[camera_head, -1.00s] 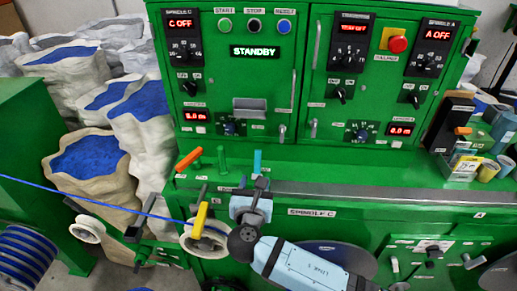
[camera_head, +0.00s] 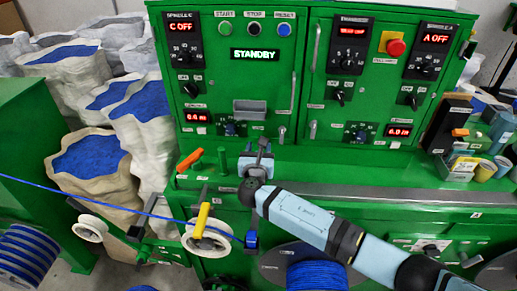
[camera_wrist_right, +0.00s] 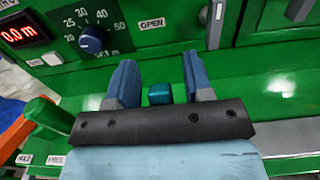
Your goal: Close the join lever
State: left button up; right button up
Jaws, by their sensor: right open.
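My right gripper (camera_head: 258,147) is over the green ledge in the head view, where the light-blue lever stands. In the right wrist view its jaws (camera_wrist_right: 158,66) are open, with a short teal lever top (camera_wrist_right: 160,93) between them and a gap on each side. No contact is visible. A green lever (camera_head: 222,160) and an orange lever (camera_head: 189,160) stand to its left in the head view. I cannot read which label belongs to the teal lever. My left gripper is out of view.
The green control cabinet (camera_head: 275,85) rises just behind the ledge. A blue-wound reel (camera_head: 317,275) sits below my right arm. Sacks (camera_head: 90,165) stand at left.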

jog(key=shift+c, duration=0.2)
grip_shut()
jog(key=shift+f, duration=0.1)
jog(key=s+t+b, duration=0.1)
jog(key=b, duration=0.2)
jog(key=s+t+b, duration=0.1)
jog(key=t+b, duration=0.1)
jog(key=b, duration=0.2)
jog(key=s+t+b, duration=0.1)
jog(key=b, duration=0.2)
jog(key=shift+s+r+t, duration=0.15)
jog(key=shift+r+t, duration=0.1)
jog(key=shift+t, duration=0.15)
jog(key=shift+s+r+t+b, duration=0.25)
jog(key=shift+t+b, duration=0.15)
jog(key=shift+b, duration=0.4)
jog(key=shift+r, duration=0.2)
jog(key=shift+o, duration=0.2)
grip_release()
